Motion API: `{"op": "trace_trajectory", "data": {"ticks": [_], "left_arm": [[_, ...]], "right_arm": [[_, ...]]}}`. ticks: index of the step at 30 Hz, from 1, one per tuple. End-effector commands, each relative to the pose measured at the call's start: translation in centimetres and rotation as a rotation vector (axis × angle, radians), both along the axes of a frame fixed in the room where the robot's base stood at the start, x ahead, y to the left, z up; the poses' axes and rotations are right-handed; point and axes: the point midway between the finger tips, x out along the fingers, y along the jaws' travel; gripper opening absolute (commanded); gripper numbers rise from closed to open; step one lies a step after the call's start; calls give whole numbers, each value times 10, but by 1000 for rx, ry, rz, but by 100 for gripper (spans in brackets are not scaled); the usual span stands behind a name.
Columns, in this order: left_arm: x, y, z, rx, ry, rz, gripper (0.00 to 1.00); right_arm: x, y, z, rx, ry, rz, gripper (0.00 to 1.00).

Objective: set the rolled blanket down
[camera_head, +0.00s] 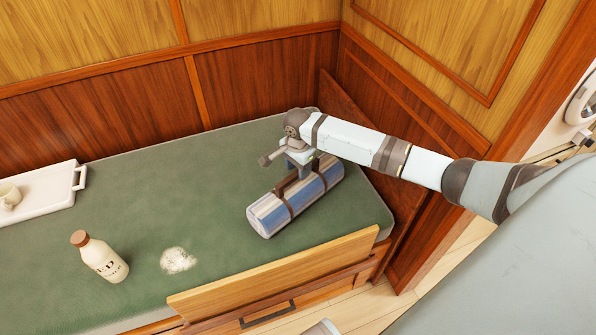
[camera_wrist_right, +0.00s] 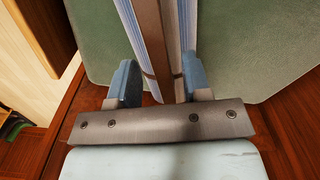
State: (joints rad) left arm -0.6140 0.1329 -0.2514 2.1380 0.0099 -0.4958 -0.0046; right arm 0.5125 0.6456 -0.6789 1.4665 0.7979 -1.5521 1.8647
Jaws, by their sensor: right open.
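The rolled blanket (camera_head: 268,214), blue and white striped with brown straps, lies on its side on the green bunk cushion (camera_head: 215,190), near the cushion's right end. Whether either finger touches the blanket cannot be told. My left gripper is not in view.
A white tray (camera_head: 50,204) holds a cup (camera_head: 10,196) at far left. A raised wooden board (camera_head: 275,268) edges the front; wood-panelled walls close the back and right.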

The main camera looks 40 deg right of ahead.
Motion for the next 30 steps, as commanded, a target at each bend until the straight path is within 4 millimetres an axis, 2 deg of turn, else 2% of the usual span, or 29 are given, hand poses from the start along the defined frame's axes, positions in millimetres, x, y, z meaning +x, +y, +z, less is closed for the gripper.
{"op": "trace_trajectory", "data": {"ticks": [1, 3, 9, 13, 17, 20, 23, 27, 30], "left_arm": [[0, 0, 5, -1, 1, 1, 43], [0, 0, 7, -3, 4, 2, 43], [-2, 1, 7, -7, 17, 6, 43], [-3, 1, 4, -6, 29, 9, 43], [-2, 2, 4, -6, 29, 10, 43], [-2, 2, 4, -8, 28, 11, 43], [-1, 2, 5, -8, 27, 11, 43], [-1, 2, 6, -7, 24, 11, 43], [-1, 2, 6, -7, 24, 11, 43]], "right_arm": [[1, 0, 14, 1, -4, 0, 44], [1, 0, 31, 2, -4, 1, 44], [1, 0, 71, 0, -3, 0, 44], [1, 0, 88, 0, -2, -1, 44], [0, 2, 95, 3, -5, 9, 44], [-8, 17, 80, 25, -28, 81, 44], [-27, 49, 47, 70, -100, 249, 44], [-70, 108, 0, 128, -289, 570, 44], [-104, 142, -20, 124, -451, 782, 44]]}}
